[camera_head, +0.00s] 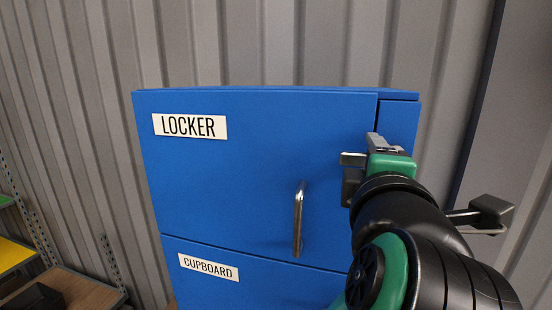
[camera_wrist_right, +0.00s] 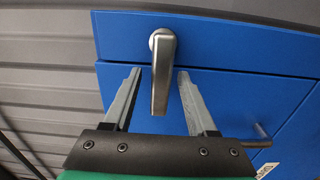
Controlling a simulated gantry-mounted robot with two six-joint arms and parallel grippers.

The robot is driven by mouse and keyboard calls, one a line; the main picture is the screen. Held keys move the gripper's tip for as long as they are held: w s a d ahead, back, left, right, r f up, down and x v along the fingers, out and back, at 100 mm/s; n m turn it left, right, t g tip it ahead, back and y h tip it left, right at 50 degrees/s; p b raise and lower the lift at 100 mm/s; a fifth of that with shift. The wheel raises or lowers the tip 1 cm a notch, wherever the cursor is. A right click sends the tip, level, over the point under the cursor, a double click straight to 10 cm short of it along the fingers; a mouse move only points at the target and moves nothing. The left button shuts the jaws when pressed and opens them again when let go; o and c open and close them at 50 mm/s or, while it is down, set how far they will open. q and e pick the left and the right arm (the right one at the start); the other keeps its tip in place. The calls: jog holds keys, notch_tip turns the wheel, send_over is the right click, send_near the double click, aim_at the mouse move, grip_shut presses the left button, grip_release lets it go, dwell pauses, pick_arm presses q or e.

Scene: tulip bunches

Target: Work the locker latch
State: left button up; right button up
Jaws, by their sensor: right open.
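The blue locker (camera_head: 260,160) has a door labelled LOCKER and a narrow side post (camera_head: 400,115) at its right. In the right wrist view, the grey latch lever (camera_wrist_right: 161,80) is on a round pivot on the post. It reaches across the seam over the door (camera_wrist_right: 235,95). My right gripper (camera_wrist_right: 159,76) is open, with one finger on each side of the lever; I cannot tell whether either touches it. In the head view, my right gripper (camera_head: 366,150) is at the door's right edge and covers much of the latch. My left gripper is not in view.
A metal bar handle (camera_head: 299,220) stands out from the locker door, left of my right gripper. A cupboard (camera_head: 260,268) is below. Shelves (camera_head: 60,285) stand at the lower left. A corrugated wall (camera_head: 330,45) is close behind.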

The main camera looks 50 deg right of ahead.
jog(key=v, duration=1.1)
jog(key=shift+a+b, duration=0.25)
jog(key=shift+b, duration=0.1)
jog(key=shift+s, duration=0.1)
